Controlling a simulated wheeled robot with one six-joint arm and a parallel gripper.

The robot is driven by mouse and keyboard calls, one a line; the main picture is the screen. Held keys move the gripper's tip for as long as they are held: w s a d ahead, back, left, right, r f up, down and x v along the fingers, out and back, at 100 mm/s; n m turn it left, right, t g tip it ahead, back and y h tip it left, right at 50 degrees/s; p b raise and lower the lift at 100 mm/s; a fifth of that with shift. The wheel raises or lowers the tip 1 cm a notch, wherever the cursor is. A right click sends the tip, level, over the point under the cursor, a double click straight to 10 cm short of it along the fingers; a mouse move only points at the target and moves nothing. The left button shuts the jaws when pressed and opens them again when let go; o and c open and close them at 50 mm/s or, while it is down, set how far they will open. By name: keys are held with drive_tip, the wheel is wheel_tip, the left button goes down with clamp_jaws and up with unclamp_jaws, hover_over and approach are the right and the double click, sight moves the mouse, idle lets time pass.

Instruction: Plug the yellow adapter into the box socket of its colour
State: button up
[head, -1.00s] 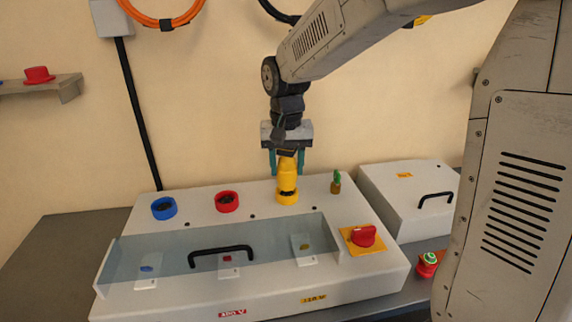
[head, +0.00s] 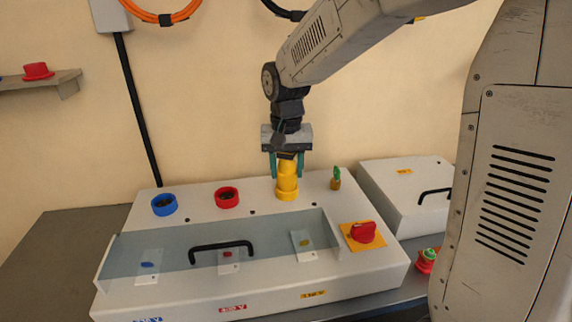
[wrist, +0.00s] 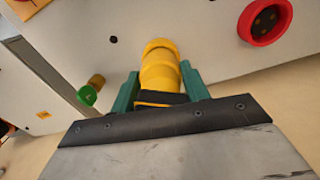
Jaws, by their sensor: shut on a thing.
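The yellow adapter (head: 288,175) stands upright between the fingers of my gripper (head: 286,168), which is shut on it. Its lower end meets the yellow box socket (head: 287,195), and no dark gap shows between them in the head view. The wrist view shows the adapter (wrist: 159,73) between the green fingers of my gripper (wrist: 160,92), its far end at the yellow socket ring (wrist: 160,45). The inside of the socket is hidden by the adapter.
A blue socket (head: 164,204) and a red socket (head: 227,197) sit left of the yellow one. In front are a clear cover with a black handle (head: 220,246) and a red rotary switch (head: 363,232). A small green-topped part (head: 336,178) stands close on the right.

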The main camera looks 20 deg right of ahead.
drive_tip(key=shift+f, duration=0.75)
drive_tip(key=o, duration=1.3)
drive_tip(key=shift+c, duration=0.2)
drive_tip(key=shift+r, duration=0.1)
wheel_tip(320, 180, up, 8)
drive_tip(key=shift+f, duration=0.15)
drive_tip(key=s+d+n, duration=0.1)
drive_tip(key=s+n, duration=0.1)
drive_tip(key=s, duration=1.1)
drive_tip(key=s+d+n+t, duration=0.1)
drive_tip(key=s+d+n, duration=0.1)
drive_tip(key=s, duration=1.2)
drive_tip(key=shift+s, duration=0.3)
